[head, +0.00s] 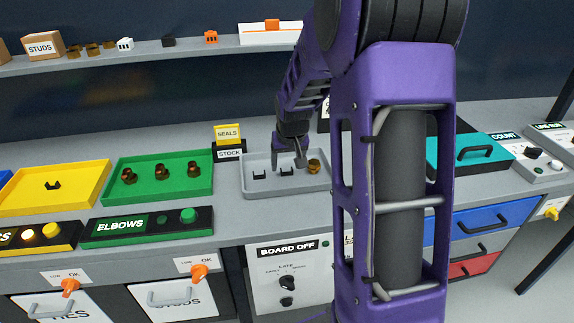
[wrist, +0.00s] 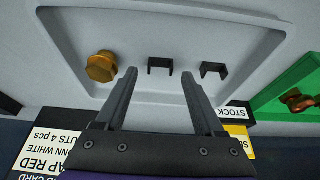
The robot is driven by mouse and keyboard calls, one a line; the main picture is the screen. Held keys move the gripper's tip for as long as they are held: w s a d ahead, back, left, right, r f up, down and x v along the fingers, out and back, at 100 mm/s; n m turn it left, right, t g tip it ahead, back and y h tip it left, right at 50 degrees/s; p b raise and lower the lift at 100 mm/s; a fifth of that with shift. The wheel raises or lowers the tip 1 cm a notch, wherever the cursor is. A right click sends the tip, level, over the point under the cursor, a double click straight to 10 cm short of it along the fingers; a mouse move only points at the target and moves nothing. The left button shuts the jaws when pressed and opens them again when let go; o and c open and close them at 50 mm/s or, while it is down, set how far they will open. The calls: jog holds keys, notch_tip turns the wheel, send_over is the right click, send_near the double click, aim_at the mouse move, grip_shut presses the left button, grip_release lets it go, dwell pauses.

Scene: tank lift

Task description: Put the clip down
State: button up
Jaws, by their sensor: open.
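Two black clips lie in the grey tray (head: 250,188), one in the middle (head: 287,171) and one to its left (head: 259,175). In the wrist view the middle clip (wrist: 159,65) shows between and just beyond my fingertips, and the other clip (wrist: 213,70) lies right of the right finger. My gripper (head: 288,158) is over the tray, pointing down, with its fingers (wrist: 160,76) apart and nothing held. I cannot tell whether the fingertips touch the tray floor. A third black clip (head: 53,185) lies in the yellow tray (head: 90,174).
A brass hex-headed part (wrist: 102,66) sits in the grey tray, beside the left finger in the wrist view. A green tray (head: 205,165) with several brown fittings stands left. STOCK (head: 230,154) and SEALS (head: 228,133) signs stand behind.

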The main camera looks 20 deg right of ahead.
jog(key=d+v, duration=0.1)
jog(key=v, duration=0.9)
jog(key=shift+s+a+r+p, duration=0.2)
jog(key=shift+a+r+p, duration=0.1)
jog(key=shift+a+p, duration=0.2)
